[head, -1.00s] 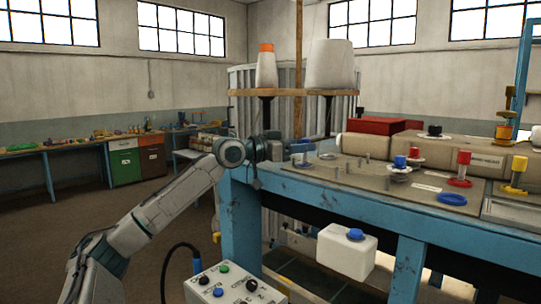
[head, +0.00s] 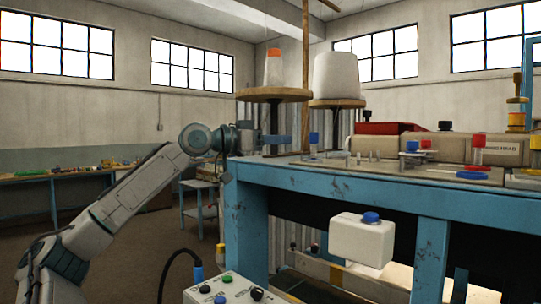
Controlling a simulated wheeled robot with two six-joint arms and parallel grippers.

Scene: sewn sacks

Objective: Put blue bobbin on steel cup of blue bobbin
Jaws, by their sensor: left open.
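A small upright piece with a blue top (head: 313,138) stands near the left end of the blue bench, just right of my left gripper (head: 286,140); it looks like the blue bobbin. A second blue-topped piece (head: 412,146) sits over a pale disc farther right, so I cannot tell for sure which is the bobbin. A blue ring (head: 472,175) lies flat near the bench's front edge. I cannot make out the steel cup at this low angle. My left gripper is open at the bench's left end, apart from the blue-topped piece as far as I can see. My right gripper does not show.
A red-topped piece (head: 478,141) stands behind the blue ring. Two white cones, one orange-tipped (head: 274,72) and one wide (head: 335,76), stand on round wooden boards above the bench. A white bottle (head: 361,240) hangs at the front. The control box (head: 222,290) is below.

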